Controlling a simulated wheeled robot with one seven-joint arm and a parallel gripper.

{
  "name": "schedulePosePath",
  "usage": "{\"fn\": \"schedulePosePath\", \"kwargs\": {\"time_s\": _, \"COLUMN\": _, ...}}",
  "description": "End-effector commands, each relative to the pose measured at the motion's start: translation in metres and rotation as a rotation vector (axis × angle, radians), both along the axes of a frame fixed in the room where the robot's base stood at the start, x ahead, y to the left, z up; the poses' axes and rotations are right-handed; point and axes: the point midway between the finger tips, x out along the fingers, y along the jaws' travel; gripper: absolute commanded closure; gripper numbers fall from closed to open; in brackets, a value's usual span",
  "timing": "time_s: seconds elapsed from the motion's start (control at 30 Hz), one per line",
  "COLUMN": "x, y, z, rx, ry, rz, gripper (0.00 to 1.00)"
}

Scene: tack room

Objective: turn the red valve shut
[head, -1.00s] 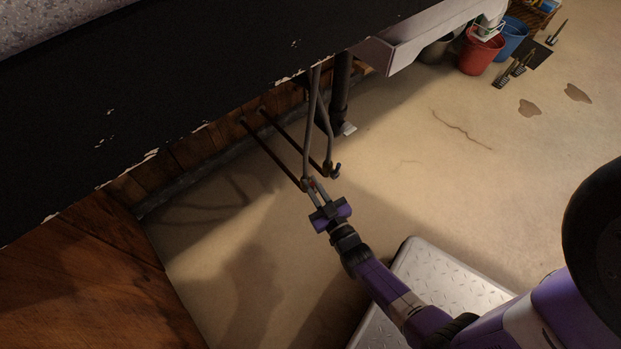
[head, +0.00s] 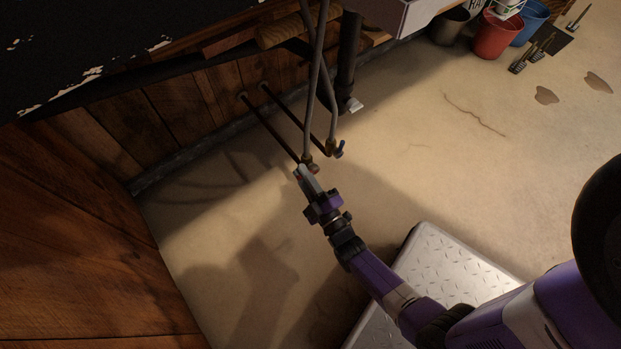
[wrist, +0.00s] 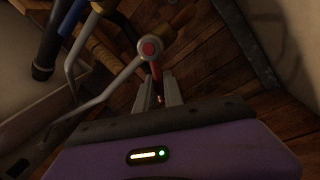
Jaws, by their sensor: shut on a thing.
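The red valve (wrist: 150,48) is at the top middle of the wrist view, with a round red and pale hub at the end of a pipe. Its red lever (wrist: 156,71) runs down from the hub between the fingertips of my gripper (wrist: 159,88). My gripper is shut on this lever. In the head view my gripper (head: 306,174) is at the lower end of the left pipe, just below the hose joint. The fingers hide most of the valve there, and only a little red shows.
A blue-handled valve (head: 339,149) sits close to the right on a second pipe. Grey hoses (head: 311,100) rise from both valves. A dark drain pipe (head: 347,65) stands behind. A wooden panel (head: 70,240) is at left. Open floor (head: 430,170) lies to the right.

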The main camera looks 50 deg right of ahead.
Motion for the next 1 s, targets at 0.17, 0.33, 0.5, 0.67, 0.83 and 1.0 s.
{"fn": "schedulePosePath", "kwargs": {"time_s": 0.17, "x": 0.008, "y": 0.001, "z": -0.008, "rx": -0.145, "ry": 0.045, "rz": 0.001, "gripper": 1.0}}
{"fn": "schedulePosePath", "kwargs": {"time_s": 0.33, "x": 0.008, "y": 0.001, "z": -0.014, "rx": -0.259, "ry": 0.077, "rz": 0.0, "gripper": 1.0}}
{"fn": "schedulePosePath", "kwargs": {"time_s": 0.5, "x": 0.009, "y": 0.003, "z": -0.017, "rx": -0.341, "ry": 0.101, "rz": 0.001, "gripper": 1.0}}
{"fn": "schedulePosePath", "kwargs": {"time_s": 0.67, "x": 0.008, "y": 0.003, "z": -0.02, "rx": -0.386, "ry": 0.113, "rz": 0.0, "gripper": 1.0}}
{"fn": "schedulePosePath", "kwargs": {"time_s": 0.83, "x": 0.008, "y": 0.003, "z": -0.021, "rx": -0.409, "ry": 0.12, "rz": -0.001, "gripper": 1.0}}
{"fn": "schedulePosePath", "kwargs": {"time_s": 1.0, "x": 0.008, "y": 0.003, "z": -0.022, "rx": -0.413, "ry": 0.122, "rz": 0.0, "gripper": 1.0}}
